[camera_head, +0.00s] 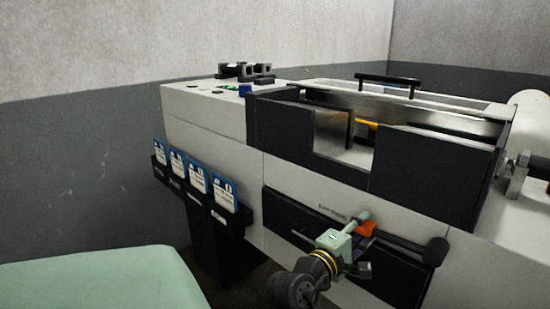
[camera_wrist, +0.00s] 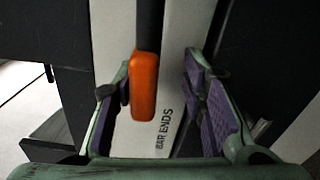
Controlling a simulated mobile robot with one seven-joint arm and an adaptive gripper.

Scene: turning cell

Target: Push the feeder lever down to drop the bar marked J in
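A black lever (camera_head: 402,241) with an orange end (camera_head: 366,228) runs along the front of the machine to a dark round hub (camera_head: 435,251) at its right. My gripper (camera_head: 360,222) is at the orange end. In the wrist view the orange end (camera_wrist: 145,85) lies between the two fingers of my gripper (camera_wrist: 158,85), close to the left finger, with a clear gap to the right finger. The gripper is open; I cannot tell whether the left finger touches the orange end. I cannot make out a bar marked J.
The machine's pale front (camera_head: 310,190) is close to my gripper, with printed lettering reading "BAR ENDS" in the wrist view. Several blue-and-white cards (camera_head: 195,178) stand in a black rack (camera_head: 215,215) at the left. A green surface (camera_head: 95,280) fills the lower left.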

